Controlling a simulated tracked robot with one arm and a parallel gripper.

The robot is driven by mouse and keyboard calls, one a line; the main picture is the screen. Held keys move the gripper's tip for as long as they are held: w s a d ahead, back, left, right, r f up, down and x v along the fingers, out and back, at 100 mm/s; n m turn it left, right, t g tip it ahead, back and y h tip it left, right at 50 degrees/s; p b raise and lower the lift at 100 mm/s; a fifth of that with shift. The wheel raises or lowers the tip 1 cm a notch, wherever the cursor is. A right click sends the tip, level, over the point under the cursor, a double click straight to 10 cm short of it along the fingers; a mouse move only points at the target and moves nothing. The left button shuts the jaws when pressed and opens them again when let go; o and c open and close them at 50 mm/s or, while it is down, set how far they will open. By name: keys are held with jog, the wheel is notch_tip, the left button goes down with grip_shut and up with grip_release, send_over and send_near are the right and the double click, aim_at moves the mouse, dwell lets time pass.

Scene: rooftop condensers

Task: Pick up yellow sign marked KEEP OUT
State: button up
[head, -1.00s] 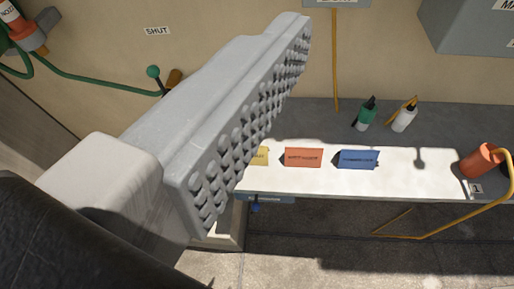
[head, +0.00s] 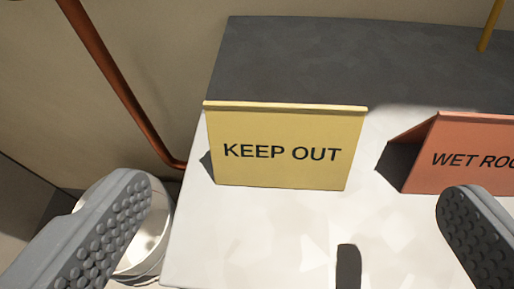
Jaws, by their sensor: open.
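The yellow sign (head: 282,150) stands upright as a folded tent on the light, sunlit part of the bench top. Its front face reads KEEP OUT and faces me. My gripper (head: 295,225) is open and empty. Its left finger shows at the lower left and its right finger at the lower right. The sign sits between and beyond the fingertips, apart from both. The sign's back side is hidden.
An orange-red sign (head: 460,155) reading WET ROO, cut off by the frame edge, stands close to the right. A white bucket (head: 150,235) is below the bench's left edge. A rust-coloured pipe (head: 115,80) runs down the wall. The bench (head: 330,60) is clear behind the yellow sign.

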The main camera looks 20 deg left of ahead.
aim_at(284, 119)
jog(key=b+x, duration=0.1)
jog(key=x, duration=0.4)
jog(key=shift+d+f, duration=0.1)
jog(key=shift+w+a, duration=0.2)
jog(key=shift+w, duration=0.25)
jog(key=shift+a+b+x, duration=0.2)
jog(key=shift+b+x, duration=0.7)
jog(key=shift+x, duration=1.55)
jog(key=c, duration=0.9)
